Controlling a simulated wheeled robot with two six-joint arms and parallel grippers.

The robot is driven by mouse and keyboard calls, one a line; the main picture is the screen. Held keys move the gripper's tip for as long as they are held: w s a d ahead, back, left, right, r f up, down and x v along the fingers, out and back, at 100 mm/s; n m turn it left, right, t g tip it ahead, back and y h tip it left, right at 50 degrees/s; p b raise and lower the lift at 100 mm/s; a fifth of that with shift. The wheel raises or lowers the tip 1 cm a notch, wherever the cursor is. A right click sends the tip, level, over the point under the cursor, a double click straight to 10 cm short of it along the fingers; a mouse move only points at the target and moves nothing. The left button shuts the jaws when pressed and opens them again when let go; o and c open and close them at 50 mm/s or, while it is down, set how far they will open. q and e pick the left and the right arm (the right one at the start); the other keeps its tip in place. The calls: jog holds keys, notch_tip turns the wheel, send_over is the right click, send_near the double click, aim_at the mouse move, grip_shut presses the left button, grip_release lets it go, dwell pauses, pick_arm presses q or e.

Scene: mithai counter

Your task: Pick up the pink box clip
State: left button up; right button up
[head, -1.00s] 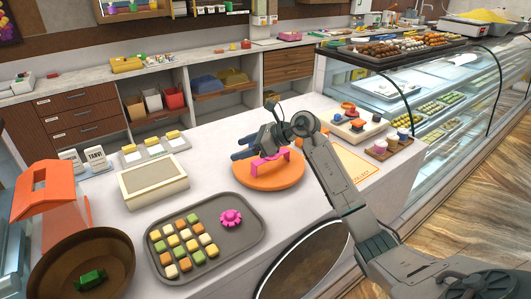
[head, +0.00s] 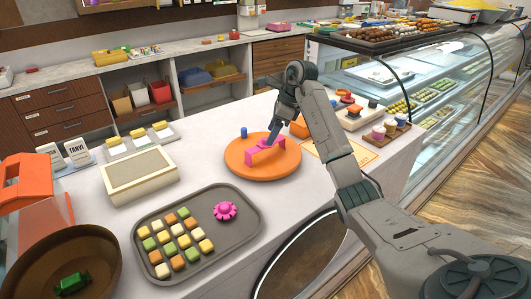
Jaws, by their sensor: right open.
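The pink box clip (head: 256,156) stands on the orange round board (head: 240,168) on the counter. It looks like a low bridge with raised ends. My right gripper (head: 272,142) comes down from above at the clip's right half, with a blue-grey finger in front of or close against it. I cannot tell whether it touches. The gripper is open, and its other finger is hidden or hard to make out. My left gripper is not in view.
A small blue peg (head: 243,132) shows at the board's back edge. A grey tray (head: 160,221) with coloured sweets and a pink flower-shaped piece (head: 225,210) lies in front left. A cream box (head: 139,175) stands left. A brown bowl (head: 100,240) holds a green sweet.

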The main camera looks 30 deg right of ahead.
aim_at(266, 147)
jog(key=shift+a+f, duration=0.15)
jog(key=shift+f, duration=0.3)
jog(key=shift+w+a+f+b, duration=0.15)
jog(key=shift+f+b, duration=0.25)
jog(key=shift+b, duration=0.3)
jog(key=p+x, duration=0.2)
jog(key=x, duration=0.1)
jog(key=shift+a, duration=0.2)
jog(key=shift+w+f, duration=0.1)
jog(key=shift+f, duration=0.1)
jog(key=c, duration=1.3)
